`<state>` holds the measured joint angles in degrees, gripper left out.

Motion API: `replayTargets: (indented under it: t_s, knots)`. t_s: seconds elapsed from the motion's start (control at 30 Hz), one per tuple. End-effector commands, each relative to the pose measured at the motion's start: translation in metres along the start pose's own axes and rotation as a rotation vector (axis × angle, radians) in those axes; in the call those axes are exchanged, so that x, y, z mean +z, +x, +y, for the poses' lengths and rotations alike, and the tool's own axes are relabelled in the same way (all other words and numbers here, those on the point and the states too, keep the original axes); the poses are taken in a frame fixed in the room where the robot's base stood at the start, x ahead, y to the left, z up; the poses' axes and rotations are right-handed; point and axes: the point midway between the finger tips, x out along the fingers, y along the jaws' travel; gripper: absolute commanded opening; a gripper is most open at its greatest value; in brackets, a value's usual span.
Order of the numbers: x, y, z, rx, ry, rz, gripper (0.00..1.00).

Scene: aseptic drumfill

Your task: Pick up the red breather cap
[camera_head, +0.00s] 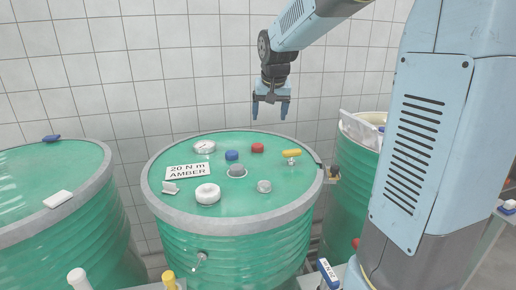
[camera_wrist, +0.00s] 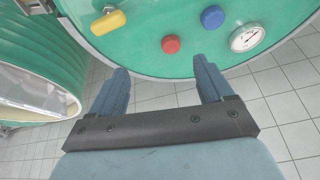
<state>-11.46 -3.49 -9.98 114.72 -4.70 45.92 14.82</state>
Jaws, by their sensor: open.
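The red breather cap (camera_head: 257,148) sits on the green lid of the middle drum (camera_head: 240,167), toward its back edge. It also shows in the wrist view (camera_wrist: 171,44) as a small red knob, beyond the fingertips and between their lines. My gripper (camera_head: 271,110) hangs above and behind the back of the drum, fingers pointing down. In the wrist view the gripper (camera_wrist: 163,75) has its two blue fingers wide apart with nothing between them. The gripper is apart from the cap.
Around the cap stand a blue cap (camera_head: 231,155), a yellow-handled valve (camera_head: 291,153), a gauge (camera_head: 204,147), a grey fitting (camera_head: 237,170) and a white cap (camera_head: 207,193). A label (camera_head: 187,171) reads 20 N m AMBER. Other green drums (camera_head: 70,225) stand left and right. A tiled wall is behind.

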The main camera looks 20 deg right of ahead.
Motion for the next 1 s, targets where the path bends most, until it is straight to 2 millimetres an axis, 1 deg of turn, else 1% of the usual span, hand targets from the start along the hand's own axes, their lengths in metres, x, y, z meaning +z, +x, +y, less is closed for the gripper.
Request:
replayTargets:
  t_s: [0.03,0.1,0.2,0.33,0.47,0.57,0.8,0.9,1.0]
  knots:
    - [-0.011,0.012,-0.004,0.009,0.003,-0.005,0.80]
    - [-0.025,0.025,-0.009,0.020,0.009,-0.007,0.80]
    - [-0.040,0.040,-0.015,0.033,0.017,-0.007,0.80]
    - [-0.052,0.053,-0.020,0.044,0.024,-0.008,0.80]
    - [-0.057,0.061,-0.022,0.049,0.027,-0.009,0.80]
    - [-0.057,0.071,-0.022,0.051,0.027,-0.010,0.80]
    - [-0.057,0.112,-0.020,0.051,0.027,-0.010,0.80]
    - [-0.056,0.128,-0.019,0.051,0.027,-0.010,0.80]
    - [-0.056,0.138,-0.019,0.050,0.027,-0.009,0.80]
